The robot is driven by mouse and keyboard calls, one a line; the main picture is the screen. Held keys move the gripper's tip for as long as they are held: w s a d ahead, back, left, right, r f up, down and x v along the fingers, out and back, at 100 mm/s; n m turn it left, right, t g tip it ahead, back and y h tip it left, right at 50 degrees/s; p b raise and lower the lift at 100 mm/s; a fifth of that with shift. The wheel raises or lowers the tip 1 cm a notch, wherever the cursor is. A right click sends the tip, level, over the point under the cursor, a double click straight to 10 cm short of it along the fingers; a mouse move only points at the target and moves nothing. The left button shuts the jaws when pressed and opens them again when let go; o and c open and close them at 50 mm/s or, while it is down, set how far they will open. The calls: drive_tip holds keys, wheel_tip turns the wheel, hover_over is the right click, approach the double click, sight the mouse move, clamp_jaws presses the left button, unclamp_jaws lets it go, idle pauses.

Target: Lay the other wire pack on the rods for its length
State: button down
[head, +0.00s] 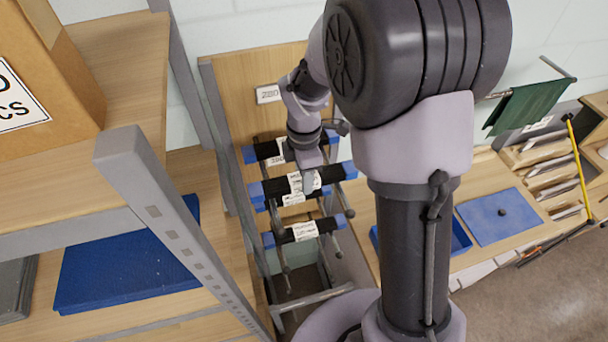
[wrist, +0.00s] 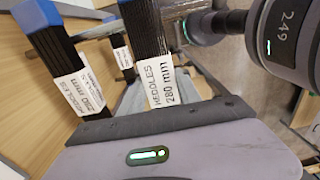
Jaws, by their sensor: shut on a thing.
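My gripper (head: 310,182) is shut on a black wire pack (head: 275,186) with blue ends, in the middle of the rod rack. In the wrist view the held pack (wrist: 146,30) carries a white label reading 280 mm, just beyond my gripper (wrist: 150,112). A second pack (wrist: 60,48), also labelled 280 mm, lies to its left. In the head view, one pack (head: 266,151) sits higher on the rack and another (head: 285,236) sits lower. The rods (head: 284,258) are partly hidden by packs and my arm. I cannot tell whether the held pack touches them.
A wooden backboard (head: 235,85) with a white length sign (head: 268,94) stands behind the rods. A grey-framed shelf with a cardboard box (head: 50,70) and blue mat (head: 130,262) is close on the left. A workbench with a blue mat (head: 500,215) is at right.

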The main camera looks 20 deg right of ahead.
drive_tip(key=shift+f+b, duration=0.4)
drive_tip(key=shift+f, duration=0.15)
drive_tip(key=c, duration=0.8)
unclamp_jaws()
drive_tip(key=shift+o, duration=0.2)
